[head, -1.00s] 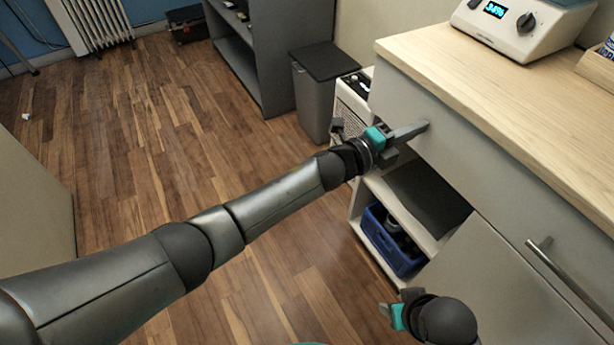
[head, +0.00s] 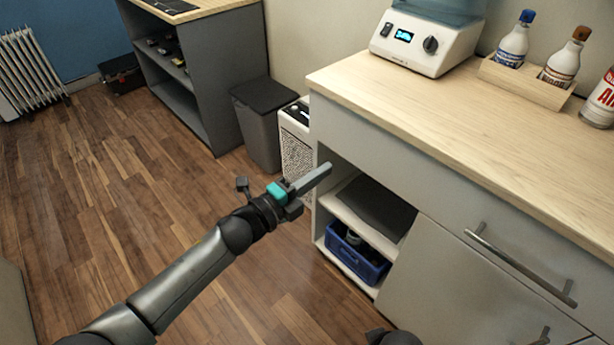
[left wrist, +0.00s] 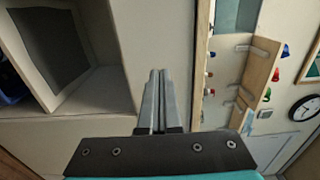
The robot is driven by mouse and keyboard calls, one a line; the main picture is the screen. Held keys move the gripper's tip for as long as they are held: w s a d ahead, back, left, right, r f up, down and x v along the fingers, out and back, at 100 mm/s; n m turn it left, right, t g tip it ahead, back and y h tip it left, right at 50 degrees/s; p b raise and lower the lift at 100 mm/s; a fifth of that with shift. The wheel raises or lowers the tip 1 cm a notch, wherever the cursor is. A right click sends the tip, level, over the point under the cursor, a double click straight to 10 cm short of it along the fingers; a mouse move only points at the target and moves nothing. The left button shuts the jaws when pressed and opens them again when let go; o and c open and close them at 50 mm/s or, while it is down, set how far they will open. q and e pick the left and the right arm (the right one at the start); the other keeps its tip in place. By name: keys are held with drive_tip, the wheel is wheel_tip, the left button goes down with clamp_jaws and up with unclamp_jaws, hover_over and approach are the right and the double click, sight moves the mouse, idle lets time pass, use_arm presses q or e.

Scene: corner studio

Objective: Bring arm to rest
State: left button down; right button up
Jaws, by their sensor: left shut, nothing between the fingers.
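My left arm reaches in from the lower left of the head view. Its gripper (head: 318,174) is shut and empty, in front of the open shelf bay of the white cabinet (head: 375,140). In the left wrist view the two grey fingers (left wrist: 157,88) lie together with nothing between them. The cabinet face is behind them there, with the open bay to their left. Only a dark rounded part of my right arm shows at the bottom edge of the head view; its fingers are out of view.
The open bay holds a dark shelf item (head: 374,207) and a blue crate (head: 354,258). Bar handles (head: 520,264) stick out from the cabinet front. A grey bin (head: 264,122) and a white perforated unit (head: 296,152) stand beyond. The wooden floor (head: 110,210) at left is clear.

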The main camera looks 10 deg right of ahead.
use_arm(q)
drive_tip(key=shift+p+v, duration=0.35)
drive_tip(key=shift+v, duration=1.4)
use_arm(e)
drive_tip(key=shift+s+d+f, duration=0.15)
drive_tip(key=shift+s+f, duration=0.1)
drive_tip(key=shift+f, duration=0.3)
drive_tip(key=shift+s+d+f, duration=0.15)
drive_tip(key=shift+s+f, duration=0.1)
drive_tip(key=shift+f, duration=0.25)
